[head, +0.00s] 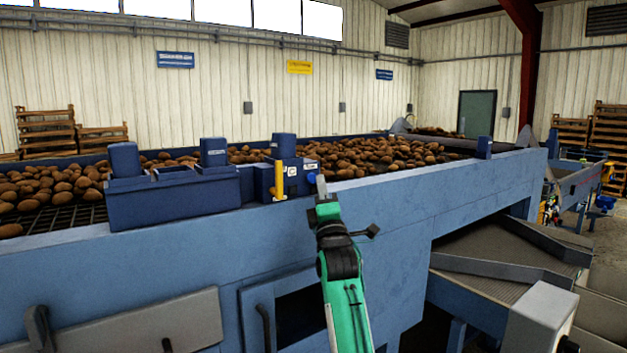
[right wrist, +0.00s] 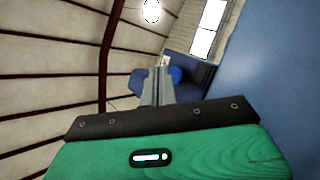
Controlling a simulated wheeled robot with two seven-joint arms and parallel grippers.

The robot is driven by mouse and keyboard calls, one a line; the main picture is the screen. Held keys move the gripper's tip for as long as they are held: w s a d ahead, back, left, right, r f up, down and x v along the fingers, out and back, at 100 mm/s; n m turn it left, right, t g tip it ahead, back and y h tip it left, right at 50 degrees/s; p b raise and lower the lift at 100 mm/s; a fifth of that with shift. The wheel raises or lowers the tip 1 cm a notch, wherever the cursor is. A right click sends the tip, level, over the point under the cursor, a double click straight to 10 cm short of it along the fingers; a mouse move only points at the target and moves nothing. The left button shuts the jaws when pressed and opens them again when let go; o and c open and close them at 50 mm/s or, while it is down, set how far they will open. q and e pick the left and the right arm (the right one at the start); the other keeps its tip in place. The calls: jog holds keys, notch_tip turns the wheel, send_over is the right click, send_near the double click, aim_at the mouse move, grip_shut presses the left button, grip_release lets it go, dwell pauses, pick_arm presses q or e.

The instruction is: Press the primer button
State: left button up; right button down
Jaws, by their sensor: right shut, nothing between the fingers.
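A blue, round knob-like button (head: 312,179), which I take to be the primer button, sits on the right side of a blue control unit (head: 284,150) on the grader's edge. In the right wrist view the blue round button (right wrist: 177,75) shows just right of and beyond the fingers. My right gripper (head: 321,184) is shut and empty, its fingers pointing up. Its tips are close beside the button; I cannot tell whether they touch it. My left gripper is not in view.
A yellow handle (head: 279,180) stands on the front of the control unit. Blue housings (head: 172,196) sit to its left. Potatoes (head: 390,153) lie on the bed behind. The blue side panel (head: 400,212) of the grader runs below, close to my right arm.

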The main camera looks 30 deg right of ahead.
jog(key=shift+w+y, duration=0.15)
jog(key=shift+y, duration=0.15)
jog(key=shift+w, duration=0.3)
jog(key=shift+w, duration=0.4)
dwell(0.5)
jog(key=shift+s, duration=0.1)
dwell(0.3)
jog(key=shift+s, duration=0.75)
jog(key=shift+s, duration=0.1)
jog(key=shift+s+d+p, duration=0.2)
jog(key=shift+s+p, duration=0.15)
jog(key=shift+s, duration=2.05)
